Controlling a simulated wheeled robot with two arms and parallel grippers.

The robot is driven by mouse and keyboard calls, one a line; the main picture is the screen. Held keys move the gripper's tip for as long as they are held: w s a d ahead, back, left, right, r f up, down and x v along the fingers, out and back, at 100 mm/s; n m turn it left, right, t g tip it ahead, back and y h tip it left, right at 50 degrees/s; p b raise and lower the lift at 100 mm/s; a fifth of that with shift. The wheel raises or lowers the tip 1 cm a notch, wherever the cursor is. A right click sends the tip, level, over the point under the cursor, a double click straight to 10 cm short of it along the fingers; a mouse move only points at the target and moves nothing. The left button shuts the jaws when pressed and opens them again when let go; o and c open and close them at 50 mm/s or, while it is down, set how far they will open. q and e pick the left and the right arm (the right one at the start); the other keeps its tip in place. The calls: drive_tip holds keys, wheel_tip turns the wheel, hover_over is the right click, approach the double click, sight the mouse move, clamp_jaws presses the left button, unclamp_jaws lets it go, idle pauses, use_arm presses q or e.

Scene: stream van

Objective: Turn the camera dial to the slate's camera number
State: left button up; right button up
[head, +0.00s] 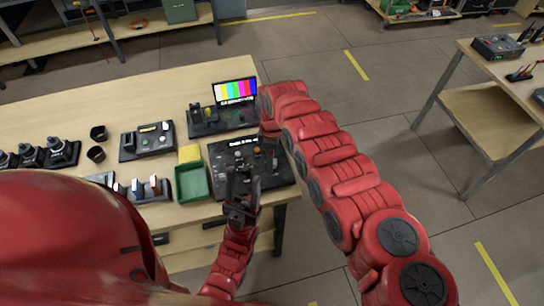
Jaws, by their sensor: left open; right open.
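A black control panel (283,176) lies near the right end of the wooden table, with white lettering along its far edge and small knobs on top. Which knob is the camera dial I cannot tell. A small screen (235,91) with colour bars and a line of white text stands behind it; the text is too small to read, and I cannot tell whether this is the slate. My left gripper (243,178) is open over the panel's left part. Contact with the panel cannot be made out.
A green bin (192,182) and a yellow block (190,153) sit left of the panel. The floor right of the table is clear up to another table (480,98).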

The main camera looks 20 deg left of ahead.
drive_tip(key=shift+c, duration=0.2)
clamp_jaws()
drive_tip(key=shift+m, duration=0.4)
drive_tip(key=m+b, duration=0.1)
drive_tip(key=m, duration=0.2)
drive_tip(key=shift+d+f+m, duration=0.1)
drive_tip(key=shift+m, duration=2.4)
drive_tip(key=shift+o, duration=0.2)
unclamp_jaws()
